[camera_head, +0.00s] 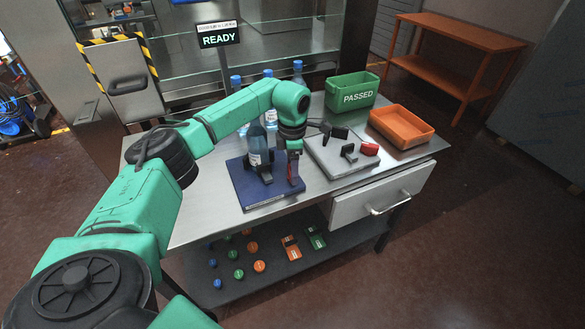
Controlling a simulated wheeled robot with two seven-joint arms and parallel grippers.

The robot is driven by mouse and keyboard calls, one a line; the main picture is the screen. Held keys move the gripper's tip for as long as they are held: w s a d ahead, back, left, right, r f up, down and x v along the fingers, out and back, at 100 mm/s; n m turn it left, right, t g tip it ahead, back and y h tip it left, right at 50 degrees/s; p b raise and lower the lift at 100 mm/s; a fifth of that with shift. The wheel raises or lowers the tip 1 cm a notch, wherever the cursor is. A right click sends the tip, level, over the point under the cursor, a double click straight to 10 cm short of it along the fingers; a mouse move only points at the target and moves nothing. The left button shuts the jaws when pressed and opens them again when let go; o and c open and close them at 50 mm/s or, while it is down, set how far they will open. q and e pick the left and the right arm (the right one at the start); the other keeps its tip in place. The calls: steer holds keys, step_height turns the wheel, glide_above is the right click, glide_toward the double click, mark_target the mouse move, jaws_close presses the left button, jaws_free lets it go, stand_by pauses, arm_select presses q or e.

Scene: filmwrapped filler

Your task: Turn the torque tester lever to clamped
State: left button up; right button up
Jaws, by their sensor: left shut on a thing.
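The torque tester appears to be the dark blue base plate (262,196) on the metal table, with black clamp parts (265,176) around the foot of an upright clear bottle (256,146). My left gripper (293,177) comes down at the right side of this plate, beside the bottle. It is shut on a small upright part with some red showing, which seems to be the tester's lever; the fingers hide most of it. Whether the lever stands at clamped cannot be read. My right gripper is not in view.
Behind are a green PASSED bin (351,97), an orange tray (401,126) and blue-capped bottles (298,72). A sign reads READY (220,38). Caps lie on the lower shelf (285,268).

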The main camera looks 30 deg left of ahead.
arm_select(q)
steer(key=m, duration=0.5)
steer(key=shift+w+r+m, duration=0.1)
steer(key=shift+r+m, duration=0.1)
steer(key=shift+m, duration=0.2)
stand_by(0.4)
steer(key=o, duration=1.1)
steer(key=shift+c, duration=0.2)
steer(key=shift+o, duration=1.4)
steer(key=shift+r+b, duration=0.35)
steer(key=shift+r, duration=0.05)
step_height(320, 180, up, 14)
steer(key=b, duration=0.1)
steer(key=shift+f, duration=0.15)
